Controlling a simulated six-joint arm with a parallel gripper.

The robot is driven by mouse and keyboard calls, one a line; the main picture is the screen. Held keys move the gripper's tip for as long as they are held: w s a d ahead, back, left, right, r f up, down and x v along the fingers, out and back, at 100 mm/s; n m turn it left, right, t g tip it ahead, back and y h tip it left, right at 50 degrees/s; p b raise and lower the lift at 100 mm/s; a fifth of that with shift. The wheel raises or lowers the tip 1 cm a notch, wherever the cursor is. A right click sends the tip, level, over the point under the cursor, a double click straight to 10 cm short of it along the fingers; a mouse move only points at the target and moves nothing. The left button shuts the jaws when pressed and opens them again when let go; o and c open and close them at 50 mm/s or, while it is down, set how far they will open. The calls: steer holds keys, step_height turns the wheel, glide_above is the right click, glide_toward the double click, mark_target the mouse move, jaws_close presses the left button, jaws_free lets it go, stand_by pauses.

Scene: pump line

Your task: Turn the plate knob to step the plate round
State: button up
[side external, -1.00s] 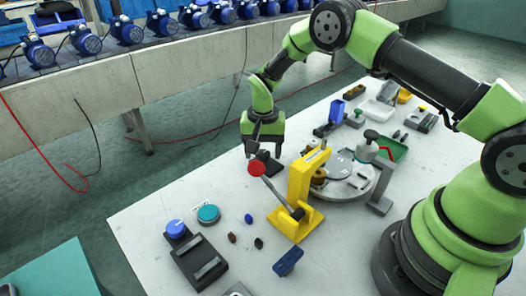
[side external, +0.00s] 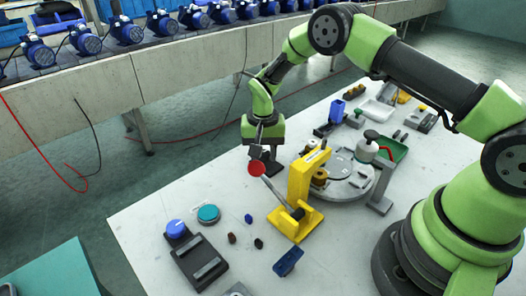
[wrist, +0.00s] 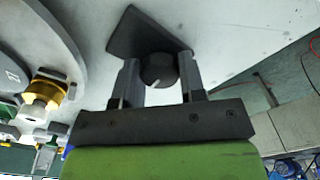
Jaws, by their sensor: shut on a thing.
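The plate knob (wrist: 158,70) is a dark round knob with a pale index mark, on a dark wedge-shaped base (wrist: 146,32). My gripper (wrist: 159,78) points down with one finger on each side of the knob and is shut on it. In the side view my gripper (side external: 264,157) is at the knob's base, partly behind the red lever ball. The round grey plate (side external: 347,192) lies to the right, behind the yellow press. A brass-coloured part (side external: 320,178) sits on the plate; the wrist view shows the plate's edge (wrist: 73,55) at left.
The yellow lever press (side external: 300,190) with its red ball (side external: 256,168) stands close to my gripper. A grey post (side external: 382,190) stands at the plate's right. A button box (side external: 197,257) and small loose parts lie in front. The table's left edge area is clear.

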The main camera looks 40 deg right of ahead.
steer(key=n, duration=0.3)
steer(key=shift+n, duration=0.4)
steer(key=n, duration=0.4)
steer(key=shift+n, duration=0.3)
steer(key=n, duration=0.4)
steer(key=shift+n, duration=2.4)
steer(key=o, duration=0.9)
